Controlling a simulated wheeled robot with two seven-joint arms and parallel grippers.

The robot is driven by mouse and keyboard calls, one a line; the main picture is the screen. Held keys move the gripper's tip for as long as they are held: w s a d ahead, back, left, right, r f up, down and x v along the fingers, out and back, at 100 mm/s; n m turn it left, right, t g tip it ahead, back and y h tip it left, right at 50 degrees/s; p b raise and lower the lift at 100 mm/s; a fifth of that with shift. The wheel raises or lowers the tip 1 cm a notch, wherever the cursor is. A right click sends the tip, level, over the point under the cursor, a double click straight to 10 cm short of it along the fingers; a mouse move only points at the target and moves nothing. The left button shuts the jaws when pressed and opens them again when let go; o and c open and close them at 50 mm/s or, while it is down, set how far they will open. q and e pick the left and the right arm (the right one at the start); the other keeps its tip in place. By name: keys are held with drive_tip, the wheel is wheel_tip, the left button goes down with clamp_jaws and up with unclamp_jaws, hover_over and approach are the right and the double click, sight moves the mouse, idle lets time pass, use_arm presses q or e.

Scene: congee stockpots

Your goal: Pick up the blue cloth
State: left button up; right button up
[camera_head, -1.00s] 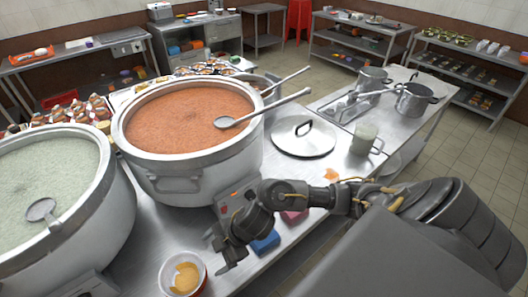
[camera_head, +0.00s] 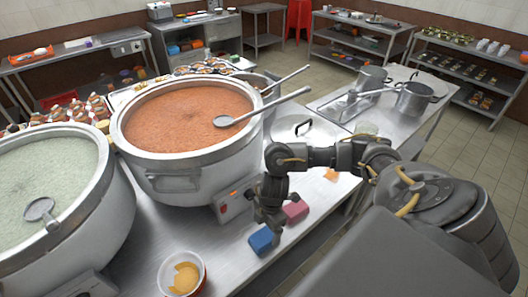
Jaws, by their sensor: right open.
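The blue cloth (camera_head: 261,240) is a small folded block lying on the steel counter, in front of the orange-filled pot. My right gripper (camera_head: 270,226) points down just behind and to the right of the blue cloth, between it and a pink cloth (camera_head: 296,211). The right gripper is open and appears empty; its fingertips are dark and small, and I cannot tell whether they touch either cloth. My left gripper is not in view.
A large pot of orange congee (camera_head: 185,120) and a pot of pale congee (camera_head: 45,180) stand behind and left. A cup with yellow contents (camera_head: 182,274) is at the front. A lid (camera_head: 290,128) lies beyond my right arm. Bare counter lies left of the blue cloth.

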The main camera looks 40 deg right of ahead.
sight(264, 236)
drive_tip(key=shift+a+f+p, duration=0.2)
drive_tip(key=shift+f, duration=1.2)
drive_tip(key=shift+a+f+p, duration=0.15)
drive_tip(key=shift+f+p, duration=0.05)
drive_tip(key=shift+f, duration=1.2)
drive_tip(key=c, duration=1.1)
drive_tip(key=shift+o, duration=0.2)
drive_tip(key=shift+r, duration=0.15)
drive_tip(key=shift+r, duration=0.5)
drive_tip(key=s+d+r, duration=0.2)
drive_tip(key=s+r, duration=0.9)
drive_tip(key=s, duration=0.3)
drive_tip(key=shift+d+r, duration=0.35)
drive_tip(key=shift+r, duration=0.05)
